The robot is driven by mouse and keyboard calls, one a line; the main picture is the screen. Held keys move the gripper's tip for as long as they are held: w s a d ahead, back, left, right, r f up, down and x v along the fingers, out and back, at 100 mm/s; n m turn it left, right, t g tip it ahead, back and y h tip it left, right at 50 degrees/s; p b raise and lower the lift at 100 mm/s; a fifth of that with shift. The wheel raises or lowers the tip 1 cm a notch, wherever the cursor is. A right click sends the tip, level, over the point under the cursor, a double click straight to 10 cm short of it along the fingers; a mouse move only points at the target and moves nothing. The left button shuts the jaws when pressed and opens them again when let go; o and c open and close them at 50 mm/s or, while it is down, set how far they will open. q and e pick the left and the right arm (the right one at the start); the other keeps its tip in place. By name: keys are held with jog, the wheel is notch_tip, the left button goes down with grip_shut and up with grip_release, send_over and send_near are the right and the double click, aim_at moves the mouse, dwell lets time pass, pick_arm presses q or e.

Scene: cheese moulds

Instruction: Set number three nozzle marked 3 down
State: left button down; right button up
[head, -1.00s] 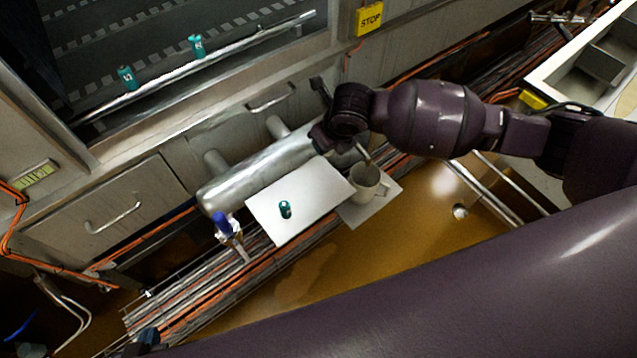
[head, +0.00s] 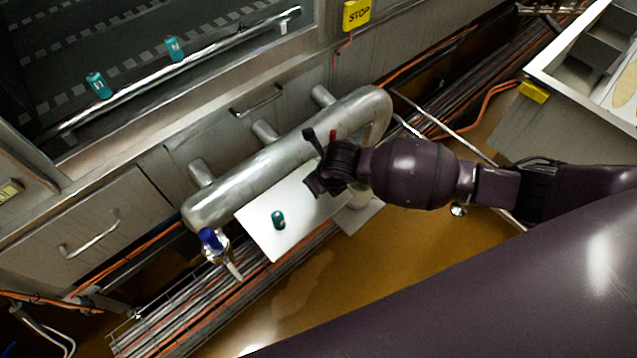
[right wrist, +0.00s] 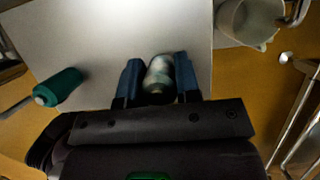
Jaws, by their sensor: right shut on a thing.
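My right gripper (head: 312,162) is over the upper right part of a white board (head: 255,222). In the right wrist view its two blue fingers (right wrist: 158,78) are shut on a pale, shadowed cylindrical nozzle (right wrist: 159,72). No number can be read on it, and it is hidden in the head view. I cannot tell whether it touches the board. A teal nozzle (head: 278,219) stands on the board; a teal piece, apparently that one, shows at the left of the right wrist view (right wrist: 60,88). My left gripper is not in view.
A mug (right wrist: 248,20) stands beside the board, mostly hidden behind my arm in the head view. Two teal nozzles (head: 98,86) (head: 173,48) are at the window rail.

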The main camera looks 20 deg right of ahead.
jog(key=shift+s+f, duration=0.1)
jog(key=shift+f, duration=0.7)
jog(key=shift+r, duration=0.15)
jog(key=shift+f, duration=0.2)
jog(key=o, duration=0.9)
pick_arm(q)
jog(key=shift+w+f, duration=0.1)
pick_arm(e)
jog(key=shift+r, duration=0.15)
